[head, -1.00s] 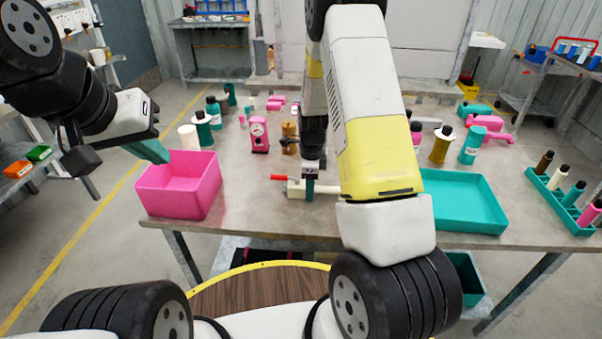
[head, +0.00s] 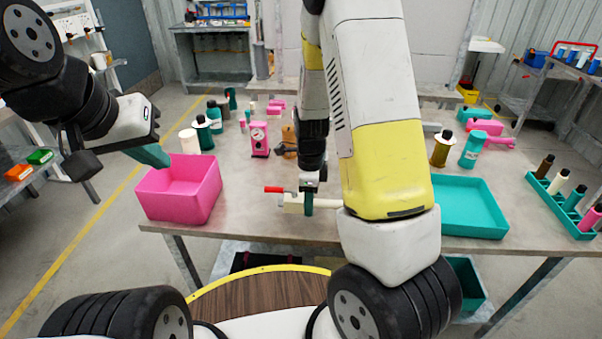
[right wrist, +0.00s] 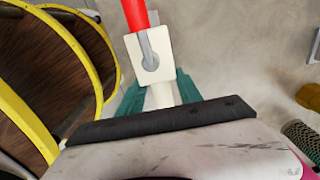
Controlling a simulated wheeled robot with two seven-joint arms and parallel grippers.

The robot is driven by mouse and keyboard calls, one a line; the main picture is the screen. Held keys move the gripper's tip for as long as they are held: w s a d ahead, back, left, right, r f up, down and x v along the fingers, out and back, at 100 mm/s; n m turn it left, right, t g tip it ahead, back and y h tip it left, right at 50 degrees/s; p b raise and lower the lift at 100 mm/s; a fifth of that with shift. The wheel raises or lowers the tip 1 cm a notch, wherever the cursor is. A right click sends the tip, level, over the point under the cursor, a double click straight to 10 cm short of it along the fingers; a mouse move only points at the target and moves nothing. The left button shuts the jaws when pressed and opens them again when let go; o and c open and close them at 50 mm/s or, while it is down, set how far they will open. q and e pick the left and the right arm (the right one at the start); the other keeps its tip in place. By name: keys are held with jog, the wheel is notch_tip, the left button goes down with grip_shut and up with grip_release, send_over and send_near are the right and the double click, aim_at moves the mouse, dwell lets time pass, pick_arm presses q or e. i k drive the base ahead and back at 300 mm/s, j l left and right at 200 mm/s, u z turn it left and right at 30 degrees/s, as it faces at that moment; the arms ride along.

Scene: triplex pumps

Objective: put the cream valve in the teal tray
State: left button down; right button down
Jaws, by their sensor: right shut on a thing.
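The cream valve (head: 292,204) has a red handle and is near the table's front edge, between the pink bin and the teal tray. My right gripper (head: 308,202) points down and is shut on it. In the right wrist view the valve's cream body (right wrist: 149,57) is between the teal fingers (right wrist: 158,92), with the red handle beyond. I cannot tell whether the valve is clear of the table. The teal tray (head: 470,237) is to the right, partly hidden by my right arm; its visible inside is empty. My left gripper (head: 155,155) hangs by the pink bin; its opening is unclear.
The pink bin (head: 170,207) stands at the table's left front. Bottles, a pink pump part (head: 259,138) and a brass-coloured part (head: 289,138) stand behind the valve. A gold bottle (head: 441,149) and a teal canister (head: 473,149) stand behind the tray. A teal rack (head: 560,205) is far right.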

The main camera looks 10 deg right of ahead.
aim_at(445, 206)
jog(key=k+l, duration=0.1)
jog(key=l, duration=0.4)
jog(key=k+l, duration=0.1)
jog(key=l, duration=0.35)
jog(key=k+l, duration=0.1)
jog(key=l, duration=0.4)
jog(key=k+l, duration=0.1)
jog(key=l, duration=0.4)
